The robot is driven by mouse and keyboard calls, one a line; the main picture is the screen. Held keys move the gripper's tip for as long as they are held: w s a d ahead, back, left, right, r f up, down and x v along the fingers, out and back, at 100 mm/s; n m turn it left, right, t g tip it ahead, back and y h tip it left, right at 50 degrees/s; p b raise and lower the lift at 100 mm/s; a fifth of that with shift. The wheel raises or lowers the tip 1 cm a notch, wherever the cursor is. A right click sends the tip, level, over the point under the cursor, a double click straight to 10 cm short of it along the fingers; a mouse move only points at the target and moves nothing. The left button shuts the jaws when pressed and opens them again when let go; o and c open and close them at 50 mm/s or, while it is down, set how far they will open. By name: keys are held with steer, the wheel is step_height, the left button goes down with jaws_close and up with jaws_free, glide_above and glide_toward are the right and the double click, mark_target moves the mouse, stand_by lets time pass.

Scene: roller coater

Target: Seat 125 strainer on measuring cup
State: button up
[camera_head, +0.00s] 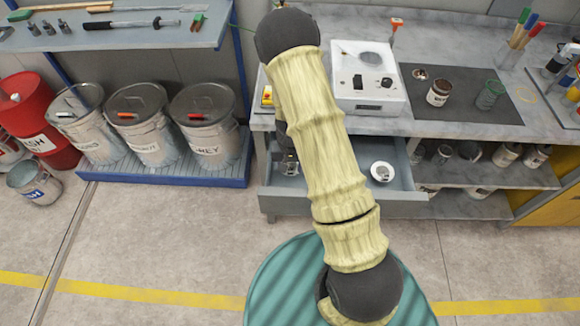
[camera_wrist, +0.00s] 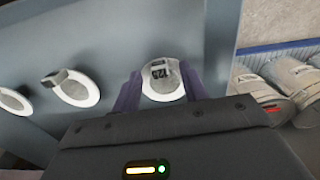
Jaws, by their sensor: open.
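The strainer marked 125 (camera_wrist: 165,92) is a white ring with grey mesh and a dark-lettered tab, in the open drawer in the wrist view. My gripper (camera_wrist: 160,73) is open, with one purple finger on each side of this strainer. I cannot tell whether the fingers touch it. In the head view my gripper is mostly hidden behind my arm, over the left of the drawer (camera_head: 410,205). A greenish see-through cup (camera_head: 490,95), likely the measuring cup, stands on the dark mat on the bench.
Two other strainers (camera_wrist: 78,88) (camera_wrist: 14,102) lie in the drawer; one also shows in the head view (camera_head: 383,172). An open can (camera_head: 438,93) stands on the mat (camera_head: 460,103). A white device (camera_head: 368,80) is to its left. Lidded buckets (camera_head: 205,118) stand left of the drawer.

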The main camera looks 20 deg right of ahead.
steer(key=shift+f, duration=0.7)
jaws_close()
